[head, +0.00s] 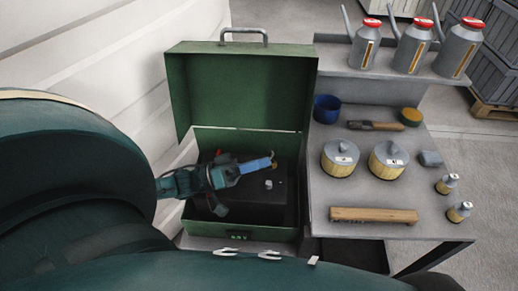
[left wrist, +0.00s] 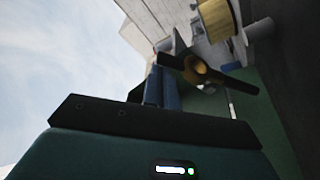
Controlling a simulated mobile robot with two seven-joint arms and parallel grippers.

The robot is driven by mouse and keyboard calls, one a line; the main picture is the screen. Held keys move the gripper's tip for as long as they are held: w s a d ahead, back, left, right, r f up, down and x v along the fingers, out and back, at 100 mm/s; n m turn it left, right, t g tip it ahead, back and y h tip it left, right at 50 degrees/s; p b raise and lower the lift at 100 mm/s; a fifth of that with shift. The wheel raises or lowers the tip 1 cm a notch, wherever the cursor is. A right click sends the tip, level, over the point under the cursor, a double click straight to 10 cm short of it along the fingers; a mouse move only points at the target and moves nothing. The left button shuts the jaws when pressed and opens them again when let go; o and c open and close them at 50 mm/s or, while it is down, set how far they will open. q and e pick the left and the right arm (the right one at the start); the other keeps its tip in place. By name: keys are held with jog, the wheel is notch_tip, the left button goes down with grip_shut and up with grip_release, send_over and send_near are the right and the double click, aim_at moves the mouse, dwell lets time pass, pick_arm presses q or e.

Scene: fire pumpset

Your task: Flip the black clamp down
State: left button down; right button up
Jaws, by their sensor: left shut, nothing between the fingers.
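My left gripper (head: 272,163) reaches into the open green box (head: 205,229). Its blue fingers are shut with nothing between them, above the black block (head: 262,208) inside. In the left wrist view the shut fingers (left wrist: 162,82) point at a black bar-shaped piece with a brass-coloured middle (left wrist: 203,72), which looks like the black clamp. The fingertips are close beside this piece; I cannot tell whether they touch it. In the head view only a small brass-coloured bit shows by the fingertips, and the clamp's angle is unclear. My right gripper is not in view.
The box lid (head: 240,90) stands open at the back. A grey table (head: 375,232) right of the box holds two yellow filters (head: 340,160), a brush, a blue bowl (head: 327,108) and a wooden piece (head: 373,215). Metal cans (head: 412,50) stand on a shelf behind.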

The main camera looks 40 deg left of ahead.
pick_arm(q)
jog(key=shift+s+d+f, duration=0.25)
jog(key=shift+s+f, duration=0.2)
jog(key=shift+f, duration=0.3)
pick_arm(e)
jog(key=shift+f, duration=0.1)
